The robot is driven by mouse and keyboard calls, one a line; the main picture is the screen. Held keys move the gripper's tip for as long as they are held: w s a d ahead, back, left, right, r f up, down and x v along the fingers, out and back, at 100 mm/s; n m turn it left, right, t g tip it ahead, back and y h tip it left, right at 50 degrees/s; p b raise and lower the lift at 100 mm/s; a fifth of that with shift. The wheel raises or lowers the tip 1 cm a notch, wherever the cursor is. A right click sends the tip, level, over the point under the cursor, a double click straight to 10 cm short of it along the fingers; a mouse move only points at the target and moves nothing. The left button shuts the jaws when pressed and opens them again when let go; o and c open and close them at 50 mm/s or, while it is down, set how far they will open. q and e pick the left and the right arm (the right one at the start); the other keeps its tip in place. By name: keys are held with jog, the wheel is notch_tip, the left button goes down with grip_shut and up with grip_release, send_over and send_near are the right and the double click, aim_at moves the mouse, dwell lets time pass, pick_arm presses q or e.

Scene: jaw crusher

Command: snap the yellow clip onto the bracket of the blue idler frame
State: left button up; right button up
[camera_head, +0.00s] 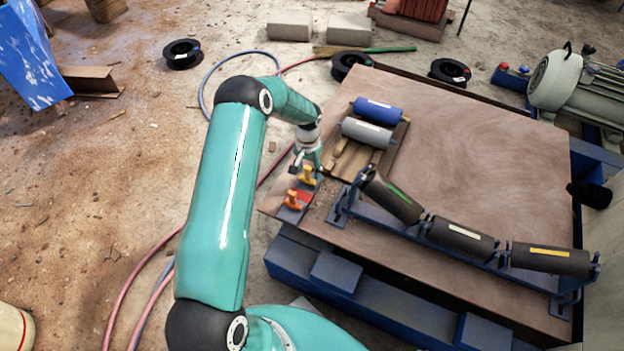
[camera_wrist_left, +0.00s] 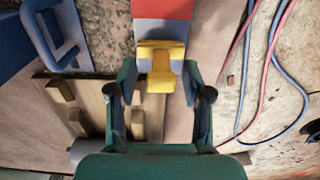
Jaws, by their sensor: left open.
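The yellow clip (camera_head: 308,176) stands on a narrow strip at the left corner of the wooden board. In the left wrist view the yellow clip (camera_wrist_left: 161,66) lies between the fingertips of my left gripper (camera_wrist_left: 160,82). The fingers are open, one on each side, with a visible gap on the left; contact on the right is unclear. In the head view my left gripper (camera_head: 304,165) is just above the clip and partly hides it. The blue idler frame (camera_head: 425,237) carries dark rollers to the right. Its left end bracket (camera_head: 342,208) is near the clip strip. My right gripper is out of view.
An orange-red clip (camera_head: 296,200) stands close in front of the yellow one. A wooden tray (camera_head: 347,162) holds a blue roller (camera_head: 378,110) and a grey roller (camera_head: 367,132) behind. The board's far middle (camera_head: 480,145) is clear. Hoses lie on the floor to the left.

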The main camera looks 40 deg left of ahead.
pick_arm(q)
grip_shut()
jog(key=shift+r, duration=0.1)
jog(key=shift+s+r+p, duration=0.15)
jog(key=shift+r+p, duration=0.4)
jog(key=shift+r, duration=0.3)
jog(key=shift+r+p, duration=0.8)
jog(key=shift+r, duration=0.75)
jog(key=shift+r, duration=0.1)
